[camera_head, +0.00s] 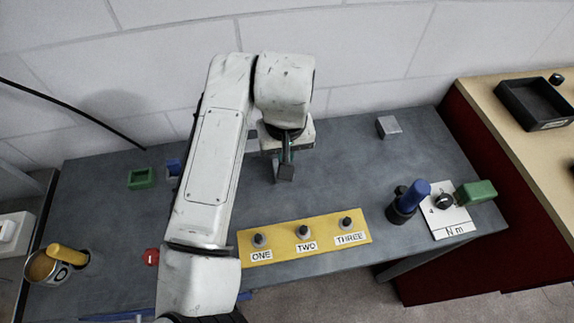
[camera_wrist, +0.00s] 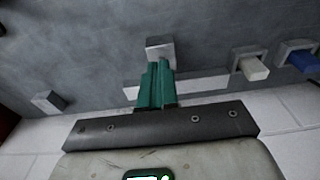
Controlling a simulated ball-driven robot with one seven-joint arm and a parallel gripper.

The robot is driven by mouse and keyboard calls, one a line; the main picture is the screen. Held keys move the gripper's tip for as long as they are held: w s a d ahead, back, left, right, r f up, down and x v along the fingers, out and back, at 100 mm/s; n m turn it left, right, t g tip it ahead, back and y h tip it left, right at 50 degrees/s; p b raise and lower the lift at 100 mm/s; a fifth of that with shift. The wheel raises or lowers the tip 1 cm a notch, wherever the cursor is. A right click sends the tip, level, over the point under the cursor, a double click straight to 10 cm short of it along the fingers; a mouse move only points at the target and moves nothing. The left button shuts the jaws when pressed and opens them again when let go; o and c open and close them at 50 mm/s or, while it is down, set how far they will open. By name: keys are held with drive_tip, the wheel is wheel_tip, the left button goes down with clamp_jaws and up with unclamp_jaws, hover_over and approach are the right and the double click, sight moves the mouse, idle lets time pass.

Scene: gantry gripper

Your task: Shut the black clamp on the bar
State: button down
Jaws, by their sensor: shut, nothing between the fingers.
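My gripper (camera_head: 287,158) is shut and empty, pointing down over the back middle of the table. Its teal fingers also show in the wrist view (camera_wrist: 158,66). A small grey block (camera_head: 284,173) is right at the fingertips; it also shows in the wrist view (camera_wrist: 160,48). I cannot tell whether the fingers touch it. A pale grey bar (camera_wrist: 200,87) runs behind the fingers in the wrist view, partly hidden by them. I cannot make out a black clamp for certain on this bar.
A yellow panel (camera_head: 275,256) with several knobs lies in front. A blue handle (camera_head: 416,192) on a black base, a white card (camera_head: 447,226) and a green block (camera_head: 476,192) stand right. A grey cube (camera_head: 388,126) sits back right. A green holder (camera_head: 142,178) is left.

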wheel_tip(320, 180, up, 9)
drive_tip(key=s+p, duration=0.2)
drive_tip(key=p, duration=0.4)
drive_tip(key=shift+d, duration=0.3)
drive_tip(key=shift+f, duration=0.1)
idle(0.4)
